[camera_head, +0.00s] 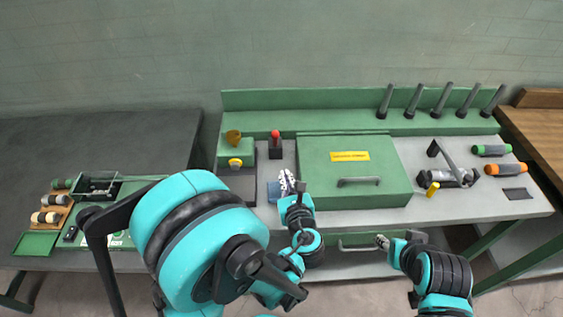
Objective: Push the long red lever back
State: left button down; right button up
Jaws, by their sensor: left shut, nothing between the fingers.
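A lever with a red knob (275,134) stands on a small dark base on the bench top, left of the green box; it looks about upright. My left gripper (286,180) is in front of the lever, slightly right of it and apart from it in the picture. Its fingers are shut and empty. My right gripper (382,242) is low in front of the bench, well away from the lever; its finger state is too small to tell. The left arm hides part of the bench's front left.
A green box (315,180) with a yellow label and handle stands right of the lever. A green block with a yellow button (236,163) is left of it. Several dark handles (414,100) line the back ledge. A clamp-like device (447,172) sits at right.

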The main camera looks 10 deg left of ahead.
pick_arm(q)
jog(key=b, duration=0.2)
send_near(276, 142)
notch_tip(276, 142, down, 3)
jog(key=w, duration=0.2)
jog(key=w+a+r, duration=0.2)
jog(key=w, duration=0.1)
jog(key=shift+a, duration=0.2)
jog(key=shift+s, duration=0.1)
